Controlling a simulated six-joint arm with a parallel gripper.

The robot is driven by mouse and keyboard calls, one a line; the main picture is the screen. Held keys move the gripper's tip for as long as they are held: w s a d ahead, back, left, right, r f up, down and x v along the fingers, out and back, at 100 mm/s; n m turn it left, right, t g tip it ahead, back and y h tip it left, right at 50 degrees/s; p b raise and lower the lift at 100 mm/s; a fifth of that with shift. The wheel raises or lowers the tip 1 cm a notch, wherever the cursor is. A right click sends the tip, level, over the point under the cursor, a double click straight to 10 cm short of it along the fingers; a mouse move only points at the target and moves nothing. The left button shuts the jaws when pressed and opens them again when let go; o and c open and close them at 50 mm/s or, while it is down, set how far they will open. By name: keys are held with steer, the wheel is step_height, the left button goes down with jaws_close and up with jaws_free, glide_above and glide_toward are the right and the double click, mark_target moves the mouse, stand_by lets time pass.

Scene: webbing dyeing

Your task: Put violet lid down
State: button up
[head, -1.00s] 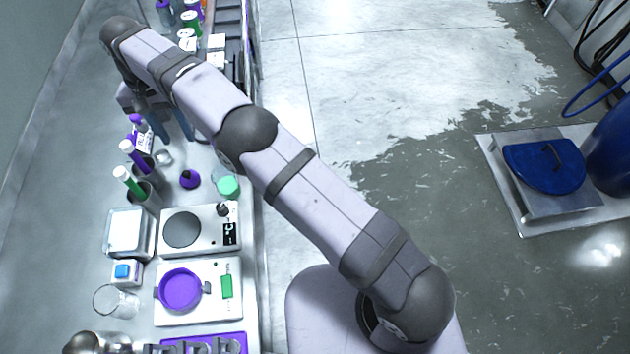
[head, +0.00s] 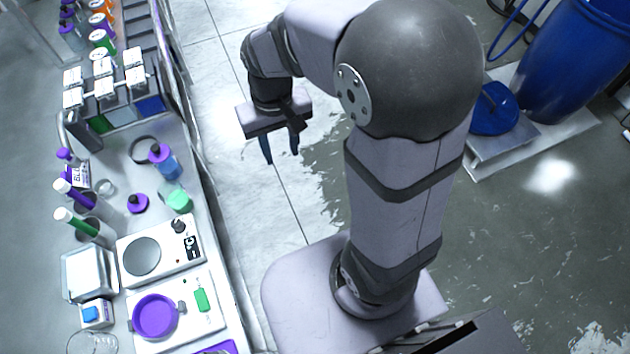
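A violet lid (head: 138,204) with a raised knob lies on the metal bench, left of a mint-green lid (head: 179,201). Another violet cap (head: 160,153) sits on a bottle of blue liquid (head: 168,168) just behind. My gripper (head: 281,158) hangs to the right of the bench, over the floor, with its two blue fingers pointing down. The fingers are apart and nothing shows between them. The violet lid is clear of the gripper.
A hotplate (head: 190,262) and a balance with a violet dish (head: 155,316) stand at the bench's near end. Tubes in holders (head: 80,203) line the left. A rack of white-topped boxes (head: 104,86) stands behind.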

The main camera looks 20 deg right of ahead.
steer(key=s+d+f, duration=0.3)
steer(key=s+d, duration=0.1)
steer(key=s, duration=0.5)
